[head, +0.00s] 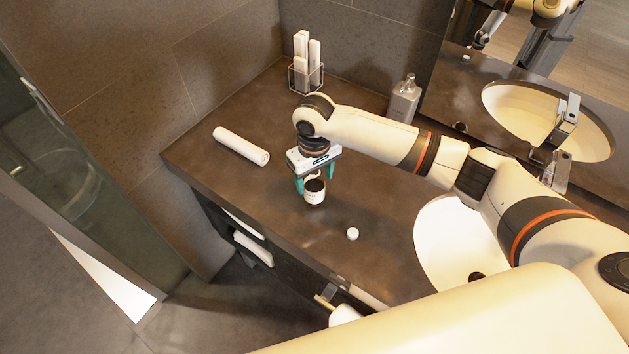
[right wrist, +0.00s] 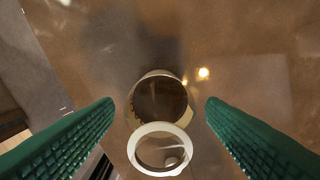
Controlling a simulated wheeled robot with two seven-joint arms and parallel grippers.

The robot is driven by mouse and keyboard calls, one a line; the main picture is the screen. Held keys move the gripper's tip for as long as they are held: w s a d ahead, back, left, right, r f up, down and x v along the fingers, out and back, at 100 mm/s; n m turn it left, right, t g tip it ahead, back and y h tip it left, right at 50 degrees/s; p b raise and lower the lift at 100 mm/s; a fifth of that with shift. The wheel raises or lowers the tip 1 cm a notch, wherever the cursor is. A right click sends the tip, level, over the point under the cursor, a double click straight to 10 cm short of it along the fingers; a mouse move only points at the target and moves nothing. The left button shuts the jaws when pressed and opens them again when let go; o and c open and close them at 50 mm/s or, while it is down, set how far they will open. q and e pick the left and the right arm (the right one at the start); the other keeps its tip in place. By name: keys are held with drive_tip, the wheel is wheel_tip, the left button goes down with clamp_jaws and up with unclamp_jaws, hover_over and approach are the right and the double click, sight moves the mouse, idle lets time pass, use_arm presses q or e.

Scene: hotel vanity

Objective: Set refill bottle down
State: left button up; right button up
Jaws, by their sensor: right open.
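A small white open-topped container (head: 315,194), apparently the refill bottle, is upright at the dark counter (head: 260,205), with a dark inside. My right gripper (head: 315,181) is above and around it, its teal fingers apart. In the right wrist view, a white ring (right wrist: 135,150) and a dark round opening (right wrist: 160,100) behind it show between the fingertips (right wrist: 160,107). There is clear space to each finger. I cannot tell whether ring and opening belong to one thing. A small white cap (head: 352,234) lies on the counter to the right. My left gripper is not seen.
A rolled white towel (head: 241,146) lies left of the gripper. A holder (head: 305,77) with white rolls and a grey pump bottle (head: 404,100) stand at the back. A white basin (head: 450,245) is sunk into the counter at right. The counter's front edge is close to the container.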

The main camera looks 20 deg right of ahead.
wheel_tip(320, 180, up, 10)
drive_tip(key=b, duration=0.2)
drive_tip(key=shift+a, duration=0.15)
idle(0.4)
